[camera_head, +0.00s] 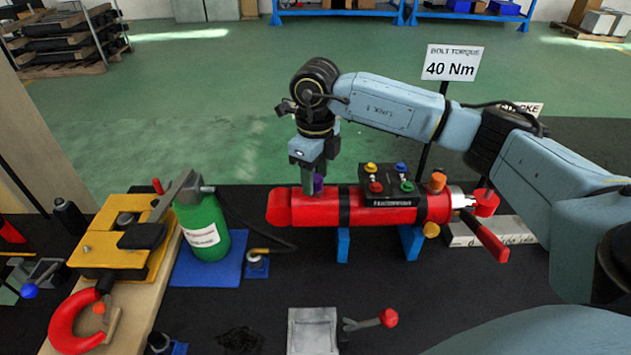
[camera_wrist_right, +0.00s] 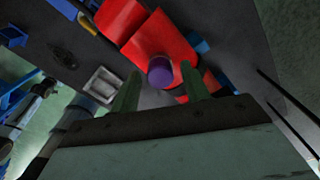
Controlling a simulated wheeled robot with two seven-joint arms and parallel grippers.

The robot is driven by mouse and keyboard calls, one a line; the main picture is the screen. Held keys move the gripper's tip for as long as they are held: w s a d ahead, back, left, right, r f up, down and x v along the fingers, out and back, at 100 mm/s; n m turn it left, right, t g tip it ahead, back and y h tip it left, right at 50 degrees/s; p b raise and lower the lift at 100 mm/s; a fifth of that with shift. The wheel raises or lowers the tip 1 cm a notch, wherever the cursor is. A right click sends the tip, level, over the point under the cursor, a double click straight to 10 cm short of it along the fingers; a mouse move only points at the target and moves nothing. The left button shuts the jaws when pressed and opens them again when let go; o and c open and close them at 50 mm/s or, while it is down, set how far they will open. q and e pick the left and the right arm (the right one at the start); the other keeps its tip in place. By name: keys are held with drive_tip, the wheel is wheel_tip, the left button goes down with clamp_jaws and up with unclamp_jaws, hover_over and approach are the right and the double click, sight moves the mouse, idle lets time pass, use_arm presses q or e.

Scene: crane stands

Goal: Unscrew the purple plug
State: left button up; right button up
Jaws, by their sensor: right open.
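The purple plug (camera_head: 318,183) sits on top of the red cylinder (camera_head: 385,215) toward its left end, partly hidden by my right gripper (camera_head: 314,180). My right gripper points down over it. In the right wrist view the plug (camera_wrist_right: 160,70) shows its round end between and just beyond the tips of the two fingers (camera_wrist_right: 160,85). The fingers are apart, and I see no clear contact with the plug. My left gripper is not in view.
A black box with coloured buttons (camera_head: 388,188) stands on the cylinder, right of the plug. An orange plug (camera_head: 437,181) is farther right. A green bottle (camera_head: 203,228) stands left. A "40 Nm" sign (camera_head: 452,63) rises behind.

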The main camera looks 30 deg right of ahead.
drive_tip(key=shift+c, duration=0.5)
drive_tip(key=c, duration=0.9)
clamp_jaws()
drive_tip(key=shift+r, duration=0.1)
drive_tip(key=n+b, duration=0.1)
drive_tip(key=n, duration=0.1)
drive_tip(key=shift+n, duration=0.4)
drive_tip(key=n, duration=0.2)
drive_tip(key=shift+r+n, duration=0.1)
drive_tip(key=shift+n, duration=0.2)
